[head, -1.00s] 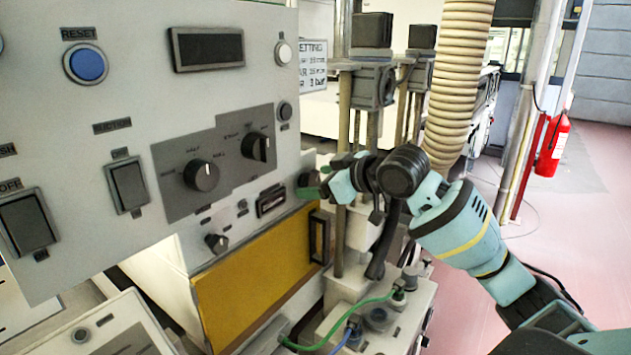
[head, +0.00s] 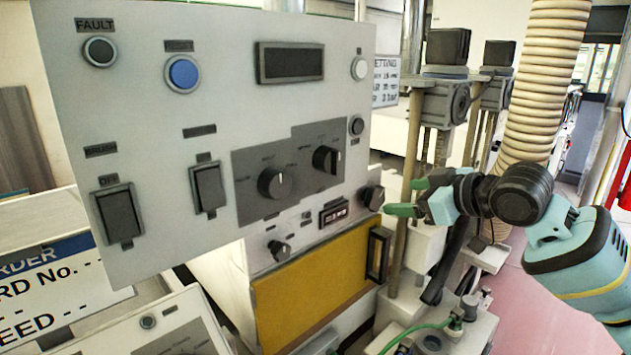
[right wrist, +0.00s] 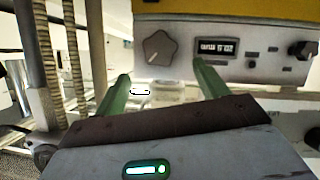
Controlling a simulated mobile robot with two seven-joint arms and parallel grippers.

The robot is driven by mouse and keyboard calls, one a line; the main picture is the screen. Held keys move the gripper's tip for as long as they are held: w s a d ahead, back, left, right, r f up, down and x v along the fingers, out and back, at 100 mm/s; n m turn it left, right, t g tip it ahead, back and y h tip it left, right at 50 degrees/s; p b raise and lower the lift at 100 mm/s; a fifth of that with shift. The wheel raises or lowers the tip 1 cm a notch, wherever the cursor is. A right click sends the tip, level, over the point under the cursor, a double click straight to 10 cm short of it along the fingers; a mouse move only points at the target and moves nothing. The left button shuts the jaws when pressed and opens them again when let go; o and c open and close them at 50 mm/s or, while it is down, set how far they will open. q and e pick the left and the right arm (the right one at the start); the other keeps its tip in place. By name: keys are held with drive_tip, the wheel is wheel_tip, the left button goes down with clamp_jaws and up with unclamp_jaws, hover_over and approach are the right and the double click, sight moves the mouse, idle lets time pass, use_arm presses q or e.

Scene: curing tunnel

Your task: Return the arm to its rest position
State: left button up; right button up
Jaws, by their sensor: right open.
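My right gripper (head: 402,198) is open, with its green fingers pointing left at the control panel in the head view. A dark knob (head: 371,197) at the panel's lower right edge is just left of the fingertips, with a small gap. In the right wrist view, the two green fingers of my right gripper (right wrist: 160,75) are spread with nothing between them. The knob (right wrist: 159,48) shows beyond them, upside down, beside a small counter display (right wrist: 216,47). My left gripper is not in view.
The grey control panel (head: 225,120) fills the left and middle. A yellow panel (head: 310,290) is below. Posts and a ribbed hose (head: 545,80) stand behind my right gripper. Green tubing (head: 415,333) runs low in front. Pink floor (head: 525,310) shows at lower right.

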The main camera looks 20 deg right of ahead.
drive_tip(key=shift+f, duration=0.1)
drive_tip(key=s+a+f+g, duration=0.2)
drive_tip(key=s+a+f, duration=0.1)
drive_tip(key=f, duration=0.6)
drive_tip(key=s+a+f+m+g+h, duration=0.1)
drive_tip(key=s+a+f, duration=0.2)
drive_tip(key=f, duration=0.6)
drive_tip(key=s+a+f+g, duration=0.2)
drive_tip(key=s+f, duration=0.1)
drive_tip(key=f, duration=0.6)
drive_tip(key=s+a+f+m+g+h, duration=0.1)
drive_tip(key=s+a+f+m+g, duration=0.15)
drive_tip(key=s+f, duration=0.75)
drive_tip(key=s+a+f+m+g+h, duration=0.15)
drive_tip(key=s+a+f+g, duration=0.25)
drive_tip(key=s, duration=1.2)
drive_tip(key=w+a+f+t+y, duration=0.1)
drive_tip(key=w+a+f+t, duration=0.1)
drive_tip(key=w+f+t, duration=0.4)
wheel_tip(320, 180, down, 4)
drive_tip(key=shift+w+f+n+t, duration=0.15)
drive_tip(key=shift+n+t, duration=0.25)
drive_tip(key=shift+t, duration=0.65)
drive_tip(key=shift+y, duration=0.25)
